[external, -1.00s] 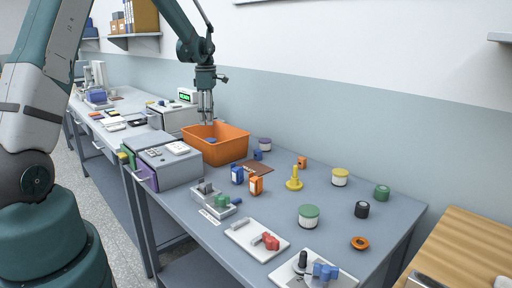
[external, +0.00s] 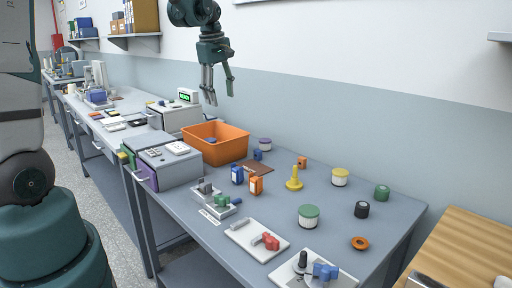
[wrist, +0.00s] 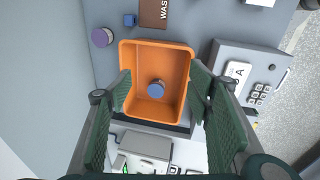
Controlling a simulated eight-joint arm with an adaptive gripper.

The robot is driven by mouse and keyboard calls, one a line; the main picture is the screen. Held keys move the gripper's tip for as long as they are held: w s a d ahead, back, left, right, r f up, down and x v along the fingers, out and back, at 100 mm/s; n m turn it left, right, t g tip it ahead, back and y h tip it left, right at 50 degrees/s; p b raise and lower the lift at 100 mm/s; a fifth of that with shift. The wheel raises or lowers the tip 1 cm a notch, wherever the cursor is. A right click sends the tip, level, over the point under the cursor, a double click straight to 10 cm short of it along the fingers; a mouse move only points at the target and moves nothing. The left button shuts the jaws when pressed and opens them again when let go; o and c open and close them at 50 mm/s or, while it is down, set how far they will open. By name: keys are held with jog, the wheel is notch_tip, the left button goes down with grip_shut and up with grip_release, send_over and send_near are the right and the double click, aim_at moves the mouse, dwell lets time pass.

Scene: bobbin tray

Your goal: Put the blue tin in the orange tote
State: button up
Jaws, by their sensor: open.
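The orange tote (external: 232,151) stands on the grey bench towards the back, beside a grey drawer unit. The blue tin (external: 211,140) lies inside the tote; only its blue top shows over the rim in the external view. In the wrist view the blue tin (wrist: 156,89) stands on the tote (wrist: 182,62) floor near the middle, with its blue lid up and pale side visible. My gripper (external: 221,101) is open and empty, well above the tote. In the wrist view its fingers (wrist: 162,85) are spread to either side of the tote, touching nothing.
A purple-lidded tin (external: 265,144) stands behind the tote's right side. The grey drawer unit (external: 178,172) is at the tote's front left. Several tins, boxes and fixtures cover the bench to the right, including a yellow spindle (external: 294,180).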

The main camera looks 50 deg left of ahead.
jog(key=s+d+r+m+t, duration=0.1)
jog(key=s+d+r+m, duration=0.45)
jog(key=d, duration=0.45)
jog(key=s+d+f+m+t, duration=0.1)
jog(key=s+d+m+t, duration=0.3)
jog(key=s+d+m, duration=0.9)
jog(key=s+d, duration=0.4)
jog(key=s, duration=0.3)
jog(key=shift+s+h, duration=0.15)
jog(key=shift+h, duration=0.25)
jog(key=shift+f, duration=0.15)
notch_tip(320, 180, down, 20)
jog(key=b, duration=1.9)
jog(key=shift+r+b, duration=0.25)
jog(key=shift+b, duration=0.1)
